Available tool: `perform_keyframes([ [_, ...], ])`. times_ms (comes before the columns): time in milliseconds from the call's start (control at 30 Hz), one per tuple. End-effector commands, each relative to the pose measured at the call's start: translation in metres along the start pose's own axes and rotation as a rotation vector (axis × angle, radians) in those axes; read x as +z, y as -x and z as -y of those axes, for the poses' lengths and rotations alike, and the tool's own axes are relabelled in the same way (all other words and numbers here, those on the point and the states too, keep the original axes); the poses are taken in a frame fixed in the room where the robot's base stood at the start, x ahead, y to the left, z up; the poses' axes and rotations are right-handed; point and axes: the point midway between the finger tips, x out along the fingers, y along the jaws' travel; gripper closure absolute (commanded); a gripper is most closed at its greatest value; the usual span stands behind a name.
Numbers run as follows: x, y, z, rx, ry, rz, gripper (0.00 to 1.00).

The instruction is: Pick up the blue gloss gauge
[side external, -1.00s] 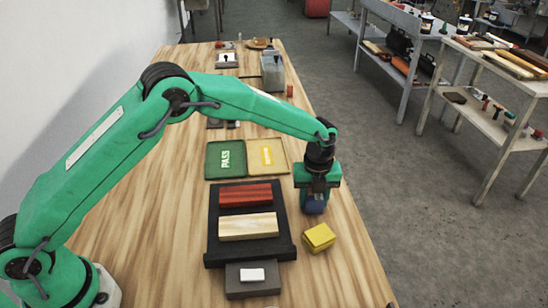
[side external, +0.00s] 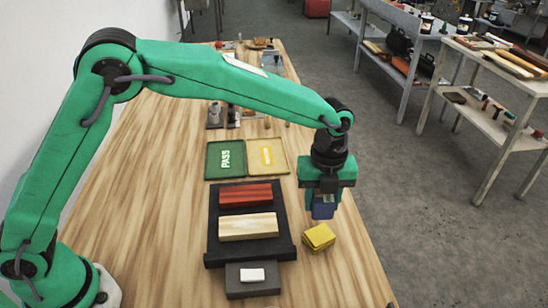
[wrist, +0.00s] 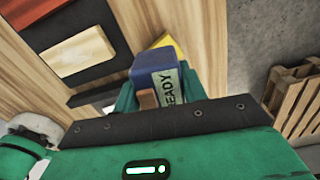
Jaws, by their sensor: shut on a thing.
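The blue gloss gauge (side external: 323,207) is a small blue block held between the fingers of my gripper (side external: 323,197) in the side view. In the wrist view the gauge (wrist: 158,62) shows its blue top and a pale face marked "READY". My gripper is shut on it and points down near the table's right edge. The gauge appears to be above the table, behind the yellow block as seen from the side camera. Part of the gauge is hidden by the gripper fingers.
A yellow block (side external: 319,236) lies close by. A black tray (side external: 214,225) holds a red-brown (side external: 245,194) and a pale wooden bar (side external: 248,226). A green PASS tray (side external: 212,163) and a yellow tray (side external: 281,158) sit farther back. The table's left side is largely clear.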

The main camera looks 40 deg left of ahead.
Motion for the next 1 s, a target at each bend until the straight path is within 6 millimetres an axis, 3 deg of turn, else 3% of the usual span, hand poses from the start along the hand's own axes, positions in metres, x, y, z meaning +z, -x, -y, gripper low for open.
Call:
perform_keyframes([
  [300,-0.017,0.011,-0.001,0.0,0.0,0.0,0.9],
  [1000,-0.014,0.013,-0.006,-0.002,0.006,0.001,0.9],
])
